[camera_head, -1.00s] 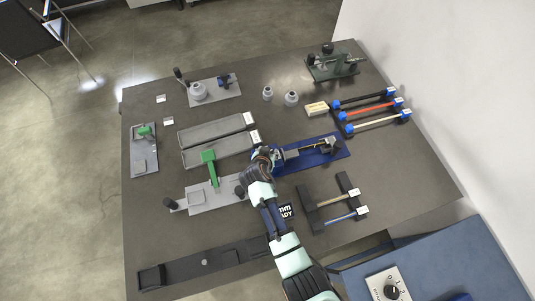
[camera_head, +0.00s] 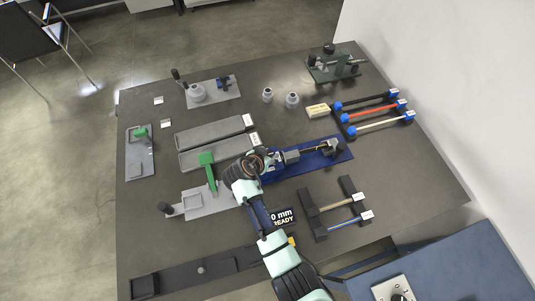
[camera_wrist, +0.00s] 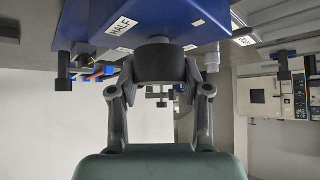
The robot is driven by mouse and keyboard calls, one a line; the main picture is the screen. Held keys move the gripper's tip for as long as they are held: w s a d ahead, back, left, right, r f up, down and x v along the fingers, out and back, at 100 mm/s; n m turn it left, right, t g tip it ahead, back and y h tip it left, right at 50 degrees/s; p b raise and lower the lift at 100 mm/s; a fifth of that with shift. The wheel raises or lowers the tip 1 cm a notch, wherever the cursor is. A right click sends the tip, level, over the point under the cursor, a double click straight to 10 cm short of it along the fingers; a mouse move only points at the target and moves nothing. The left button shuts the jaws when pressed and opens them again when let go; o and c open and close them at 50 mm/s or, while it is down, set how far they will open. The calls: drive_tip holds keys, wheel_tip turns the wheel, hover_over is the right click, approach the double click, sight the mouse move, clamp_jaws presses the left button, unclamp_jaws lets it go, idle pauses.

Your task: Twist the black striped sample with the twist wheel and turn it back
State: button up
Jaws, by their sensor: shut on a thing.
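The blue twist fixture (camera_head: 335,154) lies right of the table's middle. A thin dark sample with a tan tint (camera_head: 312,149) spans it between a grey holder and a dark end clamp; its stripes are too small to make out. My gripper (camera_wrist: 160,67) is shut on the dark round twist wheel (camera_wrist: 159,55), one finger on each side. The wheel sits at the face of the blue fixture body (camera_wrist: 190,25), by a "HALF" label (camera_wrist: 119,28). In the head view my wrist hides the wheel and fingers at the fixture's left end.
A rack at the right holds black (camera_head: 364,101), red (camera_head: 372,112) and white (camera_head: 380,124) samples with blue ends. A lower rack (camera_head: 311,214) holds two more. A green-handled fixture (camera_head: 207,170) stands close left of my wrist. A "READY" display (camera_head: 284,218) lies beside my forearm.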

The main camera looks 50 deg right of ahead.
drive_tip(key=o, duration=1.2)
drive_tip(key=shift+f, duration=0.1)
drive_tip(key=shift+c, duration=0.2)
drive_tip(key=v, duration=1.2)
drive_tip(key=s+a+r+n+t+y, duration=0.3)
drive_tip(key=a+r+n+t+y, duration=0.65)
drive_tip(key=a+r+n, duration=0.85)
drive_tip(key=a+r+m+p, duration=0.1)
drive_tip(key=a+r+p, duration=0.1)
drive_tip(key=r+p, duration=0.9)
drive_tip(key=a+r+m+p, duration=0.1)
drive_tip(key=r+m+p, duration=0.1)
drive_tip(key=r+p, duration=0.8)
drive_tip(key=shift+a+r+t+h+p, duration=0.4)
drive_tip(key=shift+r+t+h, duration=0.05)
drive_tip(key=shift+r, duration=0.4)
